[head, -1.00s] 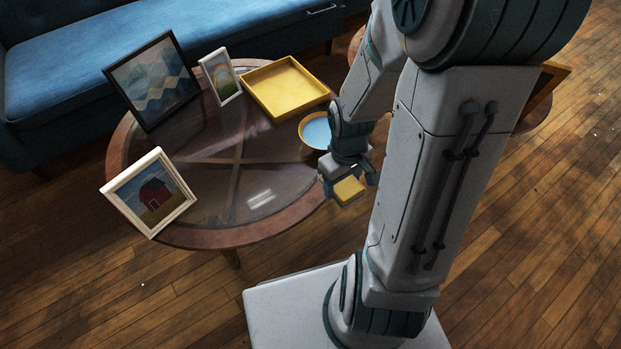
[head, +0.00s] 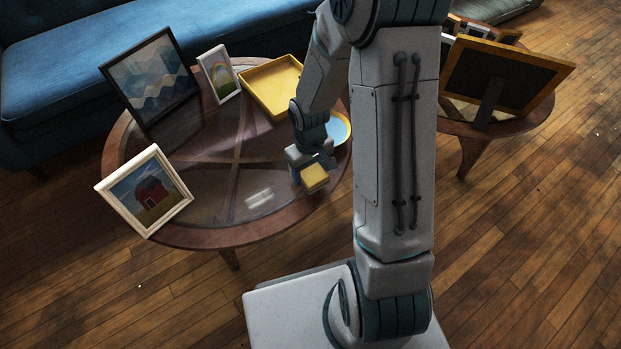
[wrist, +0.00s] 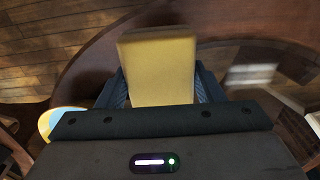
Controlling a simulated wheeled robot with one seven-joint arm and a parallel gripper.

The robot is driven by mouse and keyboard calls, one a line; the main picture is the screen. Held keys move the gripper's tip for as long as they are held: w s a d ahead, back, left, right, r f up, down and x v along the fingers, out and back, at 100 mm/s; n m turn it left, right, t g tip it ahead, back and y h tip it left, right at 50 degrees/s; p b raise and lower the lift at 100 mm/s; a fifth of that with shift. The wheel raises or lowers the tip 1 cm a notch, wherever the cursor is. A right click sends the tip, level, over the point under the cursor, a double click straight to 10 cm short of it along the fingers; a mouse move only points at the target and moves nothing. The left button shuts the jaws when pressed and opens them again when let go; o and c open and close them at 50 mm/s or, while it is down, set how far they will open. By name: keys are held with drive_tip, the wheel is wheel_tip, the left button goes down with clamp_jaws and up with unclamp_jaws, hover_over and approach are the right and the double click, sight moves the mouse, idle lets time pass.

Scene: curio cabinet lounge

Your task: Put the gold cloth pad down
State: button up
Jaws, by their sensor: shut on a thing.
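The gold cloth pad (head: 315,177) is a small yellow block-like pad held by my gripper (head: 311,181). In the head view it is above the right part of the round table (head: 225,238), near the rim. In the wrist view the pad (wrist: 158,68) stands between my two dark fingers, and my gripper (wrist: 160,92) is shut on it. Table rim and glass show behind it. I cannot tell how high above the table the pad is.
A yellow tray (head: 272,88) and a blue-and-yellow bowl (head: 340,131) are behind my gripper. Three picture frames (head: 150,77), (head: 219,74), (head: 147,193) stand along the left side. The glass middle of the table (head: 205,180) is clear. A second table (head: 470,130) is at the right.

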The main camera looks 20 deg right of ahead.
sight(310, 178)
drive_tip(key=shift+f+b, duration=0.6)
drive_tip(key=shift+f, duration=0.9)
drive_tip(key=shift+f, duration=0.2)
drive_tip(key=o, duration=1.3)
drive_tip(key=shift+c, duration=0.2)
drive_tip(key=shift+r, duration=0.1)
